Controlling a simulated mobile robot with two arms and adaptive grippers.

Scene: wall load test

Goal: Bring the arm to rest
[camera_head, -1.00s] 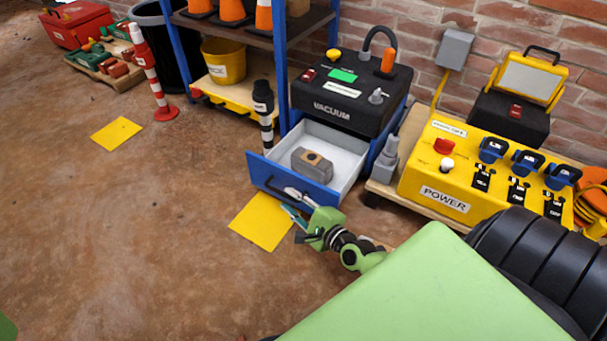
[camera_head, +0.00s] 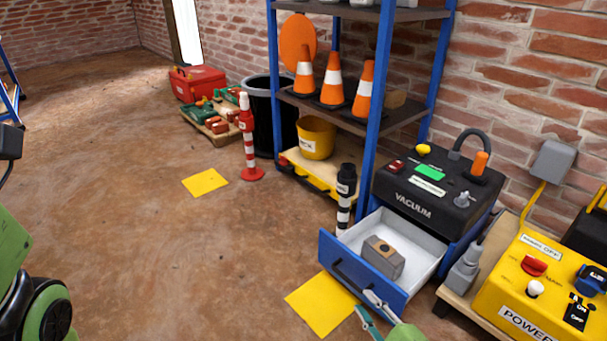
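My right gripper (camera_head: 370,310) is at the bottom of the head view, in front of the blue drawer (camera_head: 362,270). Its two fingers are apart with nothing visible between them. The gripper's rear part is cut off by the frame edge. The drawer is pulled out and holds a grey block (camera_head: 392,262) with a brown top patch. The fingers overlap the drawer's lower front in the picture; I cannot tell whether they touch it. Green and black parts of my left arm (camera_head: 14,245) show at the left edge. My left gripper is not in view.
A black vacuum unit (camera_head: 412,208) stands above the drawer, with a yellow power box (camera_head: 535,285) to its right. A blue-framed shelf (camera_head: 376,115) with cones stands behind. A red-and-white post (camera_head: 247,140) stands farther left. Yellow floor squares (camera_head: 205,183) lie on open floor.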

